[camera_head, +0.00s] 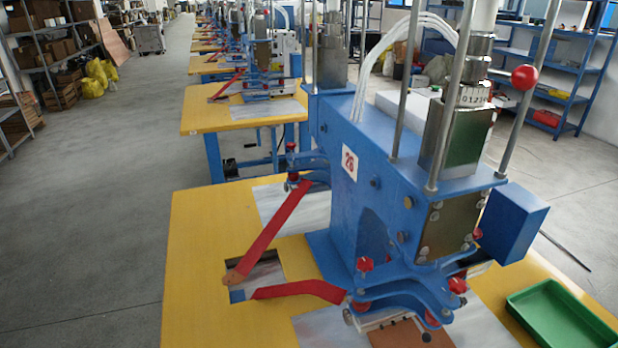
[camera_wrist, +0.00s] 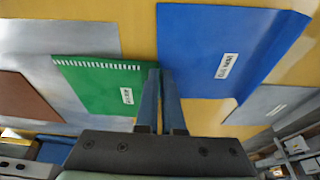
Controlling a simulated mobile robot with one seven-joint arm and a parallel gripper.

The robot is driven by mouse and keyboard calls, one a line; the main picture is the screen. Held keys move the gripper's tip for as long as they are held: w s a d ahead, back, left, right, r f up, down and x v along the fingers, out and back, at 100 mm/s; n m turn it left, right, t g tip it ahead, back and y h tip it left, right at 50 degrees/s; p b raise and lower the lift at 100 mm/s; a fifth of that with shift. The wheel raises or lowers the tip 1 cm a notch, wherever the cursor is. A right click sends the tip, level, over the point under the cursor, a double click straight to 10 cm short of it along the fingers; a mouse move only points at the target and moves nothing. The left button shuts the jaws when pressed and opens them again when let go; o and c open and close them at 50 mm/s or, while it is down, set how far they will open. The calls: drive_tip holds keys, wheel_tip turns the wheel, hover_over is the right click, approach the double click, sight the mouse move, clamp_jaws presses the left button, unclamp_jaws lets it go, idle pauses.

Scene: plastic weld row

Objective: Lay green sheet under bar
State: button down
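In the wrist view a flat green piece (camera_wrist: 95,85) with a white label and a row of white marks along one edge lies left of my fingers. It looks like the green sheet. My gripper (camera_wrist: 160,72) points in at its right end, and the left finger covers part of that edge. The two fingers stand close together; whether they touch or grip the green piece is unclear. In the head view the blue press (camera_head: 365,170) carries two red bars, an upper one (camera_head: 272,232) and a lower one (camera_head: 300,290). My gripper and the green sheet are not seen there.
A blue labelled panel (camera_wrist: 220,45) lies right of my fingers. A grey sheet (camera_wrist: 60,38) and a brown patch (camera_wrist: 22,97) lie to the left. The yellow table (camera_head: 200,255) holds a green tray (camera_head: 555,318) at the right. Its left side is mostly clear.

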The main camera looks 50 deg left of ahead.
drive_tip(key=shift+r, duration=0.35)
